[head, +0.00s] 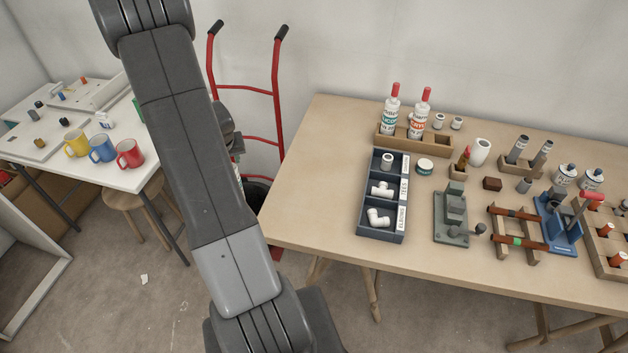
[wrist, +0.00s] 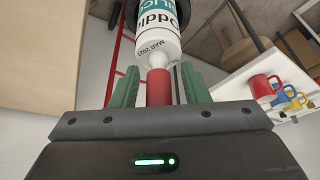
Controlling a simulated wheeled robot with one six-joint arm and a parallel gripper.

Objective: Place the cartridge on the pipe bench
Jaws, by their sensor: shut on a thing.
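My gripper (wrist: 160,88) is shut on the red tip of a cartridge (wrist: 157,35) in the wrist view. The cartridge is white with a green label, and its far end runs out of the frame. In the head view my arm hides most of my gripper and the held cartridge. The pipe bench (head: 325,190) is the wooden table at the right. On its back left stands a wooden rack (head: 400,145) with two upright white cartridges, one green-labelled (head: 391,110) and one red-labelled (head: 421,115). The rack's right part looks empty.
A blue-grey fittings tray (head: 381,232), a green vise (head: 452,215) and pipe stands (head: 515,238) fill much of the bench. The front left bench top is bare. A red hand truck (head: 277,90) stands behind my arm. A white table with mugs (head: 129,153) is at the left.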

